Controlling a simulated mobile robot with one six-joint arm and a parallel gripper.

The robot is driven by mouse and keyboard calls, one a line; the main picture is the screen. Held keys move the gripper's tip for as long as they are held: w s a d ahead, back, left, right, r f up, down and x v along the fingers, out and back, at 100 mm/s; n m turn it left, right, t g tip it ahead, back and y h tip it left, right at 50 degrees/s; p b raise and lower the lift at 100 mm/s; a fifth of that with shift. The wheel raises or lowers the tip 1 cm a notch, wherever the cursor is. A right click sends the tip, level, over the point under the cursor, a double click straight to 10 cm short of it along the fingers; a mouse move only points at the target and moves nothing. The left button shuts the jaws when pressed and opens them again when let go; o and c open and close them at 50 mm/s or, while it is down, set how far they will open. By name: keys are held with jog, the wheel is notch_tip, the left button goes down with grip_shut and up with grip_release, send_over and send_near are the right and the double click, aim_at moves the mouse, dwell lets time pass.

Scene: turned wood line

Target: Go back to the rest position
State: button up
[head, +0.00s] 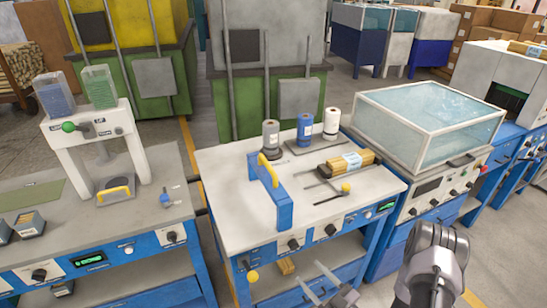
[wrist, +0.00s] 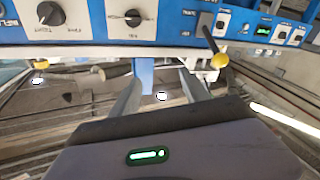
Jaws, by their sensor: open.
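My gripper (head: 311,275) is low in the head view, in front of the middle workbench (head: 225,170). Its two fingers are spread and point toward the front of the bench, with nothing between them. In the wrist view my gripper (wrist: 160,88) also shows both fingers apart and empty. The blue control panel (wrist: 180,22) with its black knobs runs across the top there. My arm rises at the lower right of the head view; part of it is cut off by the picture's edge.
On the middle bench are a blue stand with a yellow handle (head: 268,170), several rolls (head: 305,130) and a wooden bundle (head: 348,162). A yellow-knobbed lever (head: 253,277) sticks out at its front. A clear-covered machine (head: 440,120) stands right, a white press (head: 88,130) left.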

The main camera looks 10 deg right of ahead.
jog(key=s+a+r+n+g+y, duration=0.35)
jog(key=a+r+n+g, duration=0.35)
jog(key=r+n, duration=0.5)
jog(key=s+a+r+n+g+y, duration=0.2)
jog(key=s+a+r+n+g, duration=0.35)
jog(key=n, duration=0.95)
jog(key=s+r+n+g+h, duration=0.4)
jog(key=s+r+n+h, duration=0.4)
jog(key=n, duration=1.1)
jog(key=s+d+r+n+t+h, duration=0.2)
jog(key=d+r+n+t+h, duration=0.3)
jog(key=n, duration=0.6)
jog(key=shift+d+n+t+h, duration=0.3)
jog(key=shift+d+t+h, duration=0.15)
jog(key=shift+d+t, duration=0.25)
